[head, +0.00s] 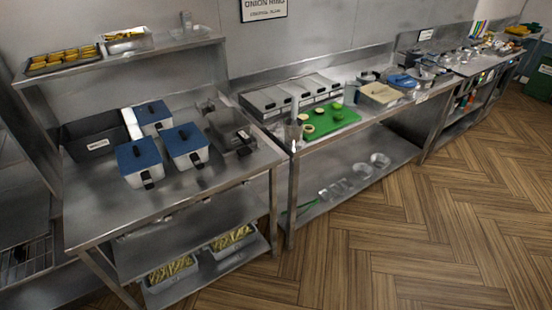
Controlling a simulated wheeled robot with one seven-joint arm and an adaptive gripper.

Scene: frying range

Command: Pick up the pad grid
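I cannot pick out a pad grid with certainty in the head view. At the far left bottom edge, a wire rack (26,258) with a grid of bars shows partly, cut off by the picture edge. Small items on the distant counters are too small to tell apart. My gripper is not in view.
A steel table holds fryers with blue lids (185,145), a dark bin (96,140) and a wire basket (231,128). A green board (330,121) lies on the middle counter. Trays of fries (172,272) sit on the lower shelf. The wooden floor (420,240) at right is clear.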

